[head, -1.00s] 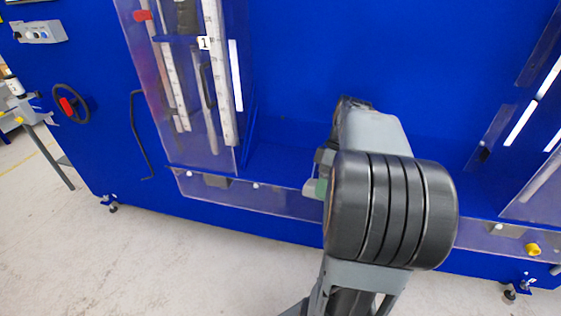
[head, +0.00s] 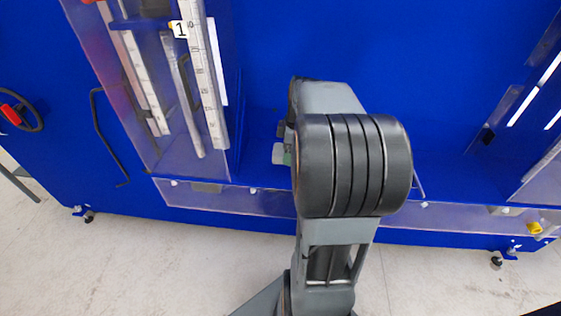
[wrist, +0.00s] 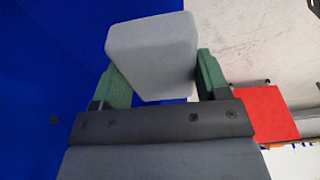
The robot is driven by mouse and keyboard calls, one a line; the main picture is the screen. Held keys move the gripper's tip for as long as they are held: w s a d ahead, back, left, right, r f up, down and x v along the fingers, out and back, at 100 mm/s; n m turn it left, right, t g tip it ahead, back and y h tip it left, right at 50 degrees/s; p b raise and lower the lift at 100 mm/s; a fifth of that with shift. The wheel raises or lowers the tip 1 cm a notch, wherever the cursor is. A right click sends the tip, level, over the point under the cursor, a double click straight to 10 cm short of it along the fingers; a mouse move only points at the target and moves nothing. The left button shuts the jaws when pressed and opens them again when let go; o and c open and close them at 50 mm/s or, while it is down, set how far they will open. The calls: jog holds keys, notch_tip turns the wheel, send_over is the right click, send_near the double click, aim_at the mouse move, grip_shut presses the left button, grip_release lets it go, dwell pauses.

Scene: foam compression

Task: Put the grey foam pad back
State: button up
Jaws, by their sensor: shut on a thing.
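In the wrist view the grey foam pad (wrist: 152,48) is a pale grey block held between the two green fingers of my gripper (wrist: 163,72). The fingers are shut on its two sides, and the pad sticks out past their tips. In the head view my arm hides most of the gripper; a small greenish part of it (head: 282,154) shows left of the arm, in front of the blue cabinet.
The blue cabinet (head: 300,40) fills the head view. Clear panels and rulers (head: 205,80) stand at left, and a clear low front lip (head: 230,197) runs along its ledge. A yellow knob (head: 535,228) is at right. Pale floor (head: 150,265) lies in front.

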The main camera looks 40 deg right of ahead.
send_over(279, 168)
jog(key=f, duration=0.6)
jog(key=shift+s+d+b, duration=0.15)
jog(key=shift+s+b, duration=0.15)
jog(key=shift+s, duration=0.05)
jog(key=shift+w+f, duration=0.1)
jog(key=shift+f, duration=1.5)
jog(key=shift+f, duration=0.1)
jog(key=o, duration=0.8)
jog(key=shift+o, duration=0.2)
notch_tip(279, 168, up, 11)
jog(key=s+d+p, duration=0.1)
jog(key=s+a+f+m, duration=0.1)
jog(key=s+a+m, duration=0.2)
jog(key=a, duration=0.4)
jog(key=s+a+f+m+t, duration=0.1)
jog(key=s+a+m, duration=0.2)
jog(key=a, duration=0.4)
jog(key=s+a+f+m+h, duration=0.1)
jog(key=s+a+m, duration=0.2)
jog(key=s+a, duration=0.2)
jog(key=shift+a+f+t, duration=0.15)
jog(key=shift+a+t, duration=0.25)
jog(key=shift+a, duration=0.85)
